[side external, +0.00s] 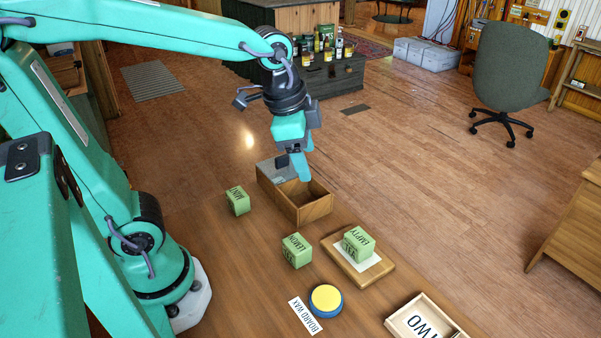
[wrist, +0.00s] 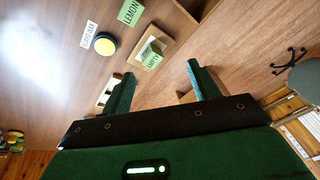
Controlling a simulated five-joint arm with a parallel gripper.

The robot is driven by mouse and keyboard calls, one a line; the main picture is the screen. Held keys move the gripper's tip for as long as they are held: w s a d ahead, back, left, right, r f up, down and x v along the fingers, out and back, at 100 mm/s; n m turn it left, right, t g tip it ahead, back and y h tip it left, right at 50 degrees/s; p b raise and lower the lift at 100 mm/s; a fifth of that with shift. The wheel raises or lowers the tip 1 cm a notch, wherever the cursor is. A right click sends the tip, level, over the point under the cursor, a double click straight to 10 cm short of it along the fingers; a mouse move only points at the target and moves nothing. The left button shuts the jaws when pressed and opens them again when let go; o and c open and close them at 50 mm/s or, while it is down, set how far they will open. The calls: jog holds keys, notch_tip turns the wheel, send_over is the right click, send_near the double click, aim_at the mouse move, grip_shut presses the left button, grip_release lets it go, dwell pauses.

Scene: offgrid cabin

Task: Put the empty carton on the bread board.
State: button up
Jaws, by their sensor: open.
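The green carton marked EMPTY (side external: 358,244) rests on the bread board (side external: 382,271), with a white sheet between them. In the wrist view the EMPTY carton (wrist: 152,57) and the board (wrist: 168,41) show just beyond my fingertips. My gripper (side external: 294,171) is open, with nothing between its fingers. In the side view it is over the open wooden box (side external: 309,211), apart from the EMPTY carton. My gripper's fingers (wrist: 160,69) are spread in the wrist view.
Green cartons marked LEMON (side external: 297,251) and apparently MINT (side external: 238,201) stand on the table. A yellow-topped blue tin (side external: 325,300) sits beside a BOARD WAX label (side external: 305,315). A tray marked TWO (side external: 399,325) lies at the front right.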

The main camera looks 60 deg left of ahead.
jog(key=s+a+n+t, duration=0.2)
jog(key=s+a+n, duration=0.2)
jog(key=s+n, duration=0.3)
jog(key=shift+s+r+n, duration=0.35)
jog(key=shift+r+n, duration=0.05)
